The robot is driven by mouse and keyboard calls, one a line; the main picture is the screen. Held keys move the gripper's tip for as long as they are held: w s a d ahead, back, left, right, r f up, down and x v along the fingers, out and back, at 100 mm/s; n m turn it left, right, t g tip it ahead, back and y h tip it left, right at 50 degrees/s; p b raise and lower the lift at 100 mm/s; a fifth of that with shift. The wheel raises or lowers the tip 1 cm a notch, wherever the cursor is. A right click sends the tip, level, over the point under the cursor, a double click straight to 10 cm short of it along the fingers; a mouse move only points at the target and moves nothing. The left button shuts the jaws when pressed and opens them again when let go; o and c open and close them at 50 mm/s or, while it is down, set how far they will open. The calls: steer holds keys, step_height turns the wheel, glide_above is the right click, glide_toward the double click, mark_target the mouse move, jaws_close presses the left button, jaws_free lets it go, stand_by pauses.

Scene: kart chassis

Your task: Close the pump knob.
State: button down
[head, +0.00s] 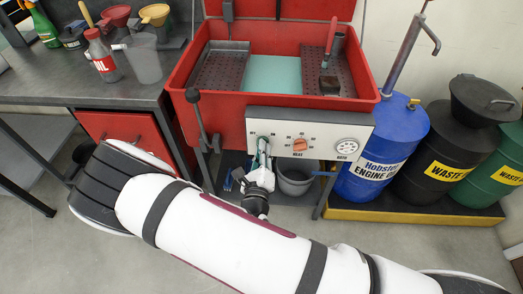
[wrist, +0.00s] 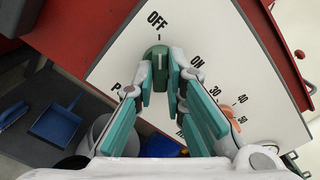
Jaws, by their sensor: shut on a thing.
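The pump knob (wrist: 157,62) is green with a pale line on its face. It sits on the white control panel (wrist: 120,60), between the OFF and ON labels, and its line points toward OFF. My gripper (wrist: 160,72) is shut on the knob, with one teal-padded finger on each side of it. In the head view, my gripper (head: 262,150) reaches up to the left part of the panel (head: 325,151). The knob cannot be made out there behind the fingers.
An orange heat knob (head: 300,145) and a round timer dial (head: 346,147) sit right of my gripper. A red parts washer (head: 190,110) stands above the panel. A grey bucket (head: 294,182) is below. Blue, black and green drums stand at right, a workbench (head: 60,80) at left.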

steer(key=shift+f, duration=0.1)
stand_by(0.5)
steer(key=c, duration=1.6)
jaws_free()
steer(key=shift+c, duration=0.2)
steer(key=s, duration=0.7)
steer(key=shift+s, duration=0.3)
steer(key=shift+a, duration=0.1)
